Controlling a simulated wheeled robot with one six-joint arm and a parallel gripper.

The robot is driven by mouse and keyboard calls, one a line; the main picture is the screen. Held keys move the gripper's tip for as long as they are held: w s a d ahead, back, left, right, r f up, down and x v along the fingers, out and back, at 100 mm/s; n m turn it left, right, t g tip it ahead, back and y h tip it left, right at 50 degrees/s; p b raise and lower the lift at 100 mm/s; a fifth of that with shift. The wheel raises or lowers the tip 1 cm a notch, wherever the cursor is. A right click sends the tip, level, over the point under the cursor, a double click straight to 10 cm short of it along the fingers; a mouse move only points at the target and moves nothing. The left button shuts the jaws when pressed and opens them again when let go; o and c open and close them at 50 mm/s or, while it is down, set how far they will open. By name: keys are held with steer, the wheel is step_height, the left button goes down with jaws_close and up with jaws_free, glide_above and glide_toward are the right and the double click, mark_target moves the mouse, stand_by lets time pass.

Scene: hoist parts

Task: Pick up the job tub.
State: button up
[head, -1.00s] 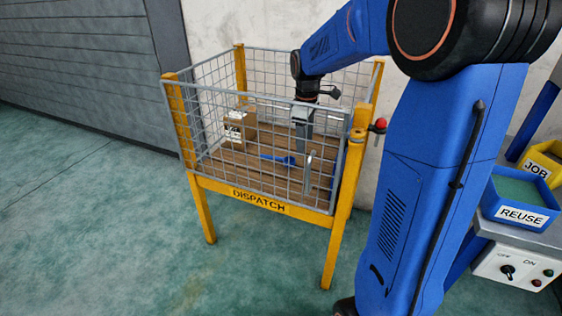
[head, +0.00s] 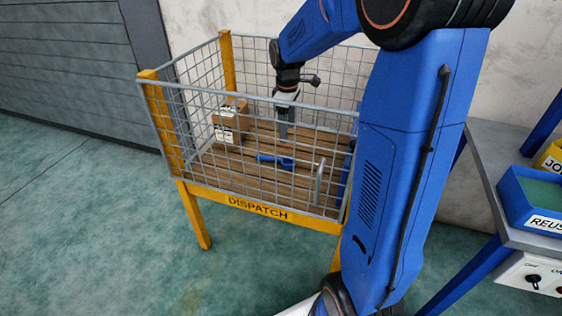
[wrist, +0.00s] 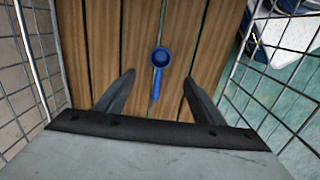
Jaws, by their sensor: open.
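The job tub (head: 552,161) is yellow with a white label that reads "JO", cut off by the right edge of the head view. It stands on the grey bench behind the blue reuse tub, which hides part of it. My gripper (head: 284,128) is far to its left, inside the dispatch cage, pointing down above the wooden floor. In the wrist view my gripper (wrist: 158,92) has its two fingers wide apart with nothing between the tips. The job tub cannot be made out in the wrist view.
The wire-sided dispatch cage (head: 258,211) surrounds my gripper. On its slatted floor lie a blue round-headed part with a handle (wrist: 160,58) and a cardboard box (head: 232,121). The reuse tub (head: 535,199) and a switch box (head: 530,277) are at the right.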

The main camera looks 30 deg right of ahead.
steer(key=f, duration=1.4)
steer(key=shift+w+d+f, duration=0.15)
steer(key=shift+d+f, duration=0.05)
steer(key=shift+c, duration=0.2)
steer(key=c, duration=1.2)
steer(key=shift+r, duration=0.15)
